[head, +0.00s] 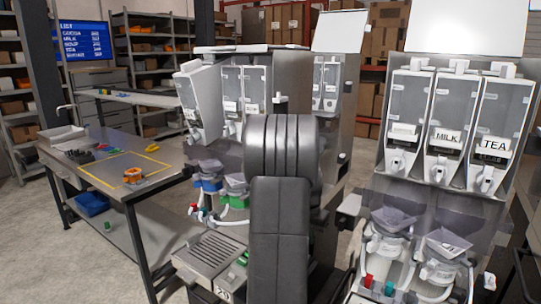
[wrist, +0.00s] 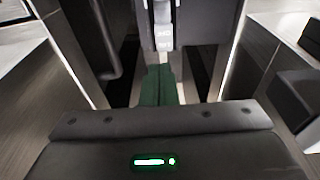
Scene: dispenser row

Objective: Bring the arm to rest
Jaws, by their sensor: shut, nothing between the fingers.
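My gripper (wrist: 160,72) shows in the wrist view as two dark green fingers side by side, touching, with nothing seen between them. Its dark housing with a lit green strip fills the bottom of that view. Past the fingers is a grey and white part that I cannot identify. In the head view my dark arm stands folded in the middle foreground, and the gripper cannot be made out there. The arm hides part of the dispenser machine (head: 257,60) behind it.
A second dispenser machine (head: 437,120) with canisters marked MILK and TEA stands close at right. Open floor lies at lower left.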

